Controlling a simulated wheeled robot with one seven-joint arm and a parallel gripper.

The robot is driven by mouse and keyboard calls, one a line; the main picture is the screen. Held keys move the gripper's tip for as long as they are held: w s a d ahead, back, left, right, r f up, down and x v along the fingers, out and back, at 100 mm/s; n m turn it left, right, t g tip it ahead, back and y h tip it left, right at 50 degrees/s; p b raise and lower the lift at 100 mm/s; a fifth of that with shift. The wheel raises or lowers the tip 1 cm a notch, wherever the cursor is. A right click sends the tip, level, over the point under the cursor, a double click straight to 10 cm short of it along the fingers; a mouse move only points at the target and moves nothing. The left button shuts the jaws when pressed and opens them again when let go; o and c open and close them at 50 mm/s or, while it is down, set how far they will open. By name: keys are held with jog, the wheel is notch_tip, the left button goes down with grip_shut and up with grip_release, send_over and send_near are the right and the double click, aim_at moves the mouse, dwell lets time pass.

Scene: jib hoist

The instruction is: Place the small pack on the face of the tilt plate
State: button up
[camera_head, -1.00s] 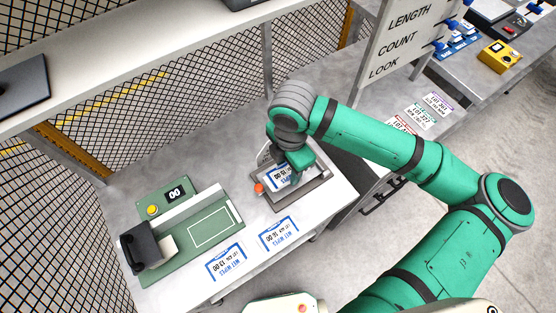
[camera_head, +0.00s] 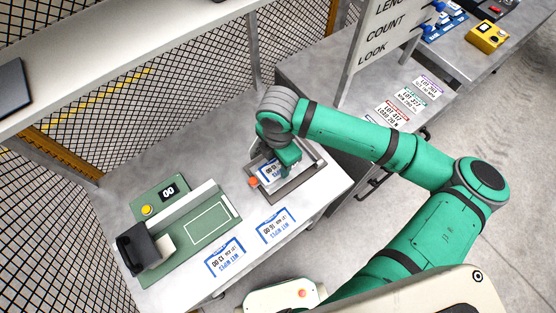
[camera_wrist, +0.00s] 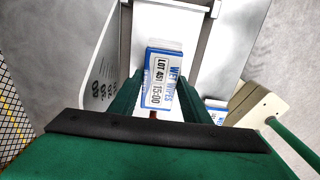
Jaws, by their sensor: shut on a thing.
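The small pack (camera_wrist: 165,78) is white and blue, printed WET WIPES with a LOT 451 15:00 label. My gripper (camera_wrist: 158,108) is shut on it in the wrist view. In the head view, my gripper (camera_head: 288,158) is over a grey framed unit with a red knob, which looks like the tilt plate (camera_head: 297,187). The pack (camera_head: 269,171) shows beside the fingers there, within the frame's outline. A pale flat surface lies behind the pack in the wrist view. I cannot tell whether the pack touches the plate.
A sign board (camera_head: 380,45) and labelled cards (camera_head: 408,98) are at the right.

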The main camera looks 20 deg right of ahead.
aim_at(278, 165)
jog(key=o, duration=1.1)
jog(key=shift+c, duration=0.2)
notch_tip(278, 165, up, 12)
jog(key=shift+r, duration=0.2)
